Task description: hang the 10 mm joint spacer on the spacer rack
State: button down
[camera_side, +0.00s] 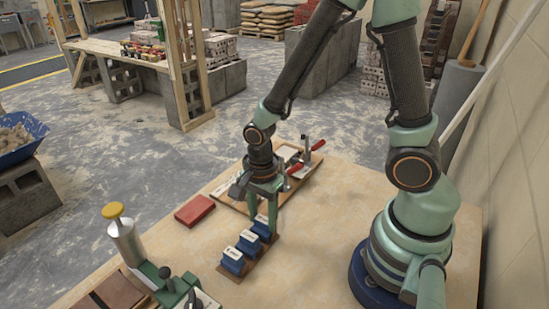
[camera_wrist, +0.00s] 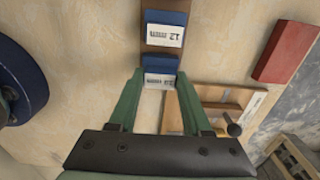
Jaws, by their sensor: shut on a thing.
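My gripper (camera_side: 264,212) points down at the far end of a brown strip that carries blue blocks with white labels. It is shut on the farthest blue block (camera_side: 261,228). In the wrist view, the fingers (camera_wrist: 158,76) flank that block (camera_wrist: 160,64); its label is too small to read surely. It appears low, at the strip, and I cannot tell whether it is lifted clear. Two other blocks, a middle one (camera_side: 249,244) and a nearest one (camera_side: 233,262), stand on the strip. I cannot identify the spacer rack for certain.
Behind the gripper lies a wooden board (camera_side: 228,191) with red-handled clamps (camera_side: 317,145). A red block (camera_side: 194,211) lies to its left. A green tool with a metal cylinder (camera_side: 126,243) stands at the front left. The table between strip and my base is clear.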

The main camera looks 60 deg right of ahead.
jog(key=shift+f, duration=0.15)
dwell(0.7)
grip_release()
dwell(0.3)
jog(key=shift+r, duration=3.5)
